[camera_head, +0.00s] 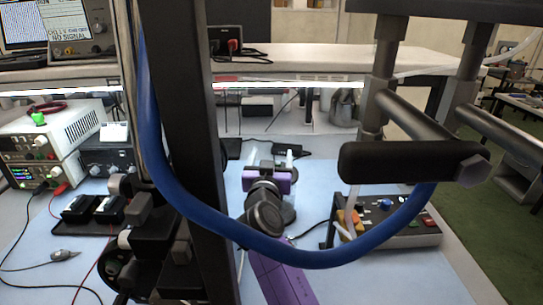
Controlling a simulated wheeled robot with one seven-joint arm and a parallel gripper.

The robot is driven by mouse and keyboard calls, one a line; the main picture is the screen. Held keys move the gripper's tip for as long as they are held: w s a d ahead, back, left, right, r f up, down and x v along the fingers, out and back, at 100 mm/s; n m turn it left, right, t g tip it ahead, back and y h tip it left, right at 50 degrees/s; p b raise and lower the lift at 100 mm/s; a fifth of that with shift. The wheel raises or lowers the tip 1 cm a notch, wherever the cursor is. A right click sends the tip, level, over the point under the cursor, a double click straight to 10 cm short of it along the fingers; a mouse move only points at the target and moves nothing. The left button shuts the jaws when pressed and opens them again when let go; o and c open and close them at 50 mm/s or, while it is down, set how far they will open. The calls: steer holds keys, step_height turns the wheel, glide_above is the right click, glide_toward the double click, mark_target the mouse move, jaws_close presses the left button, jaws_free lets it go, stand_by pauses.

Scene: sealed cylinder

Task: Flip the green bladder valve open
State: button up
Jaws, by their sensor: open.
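My gripper (271,156) is at the centre, at the end of my purple and black arm, over the pale blue bench top. Its two pale fingers stand apart with nothing visible between them. I cannot clearly make out a green bladder valve. A small bright green piece (38,118) is on the white instrument at the left, well away from my gripper; I cannot tell whether it is the valve. A control box (405,236) with coloured knobs and buttons is on the bench to the right of my gripper.
A black upright (205,150) and a thick blue hose (310,259) cross the near view. A black bar (400,162) hangs at the upper right. The white instrument (82,130), with leads, stands at the left. A shelf (330,66) runs behind the bench.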

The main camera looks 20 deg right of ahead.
steer(key=shift+c, duration=0.2)
steer(key=c, duration=1.3)
steer(key=shift+a+n+t+y+p, duration=0.2)
steer(key=shift+n+t+y+p, duration=0.2)
steer(key=shift+n+y, duration=0.6)
steer(key=shift+c, duration=0.2)
steer(key=o, duration=1.4)
steer(key=shift+r, duration=0.15)
step_height(320, 180, up, 20)
steer(key=shift+f+b, duration=0.1)
steer(key=shift+b, duration=0.25)
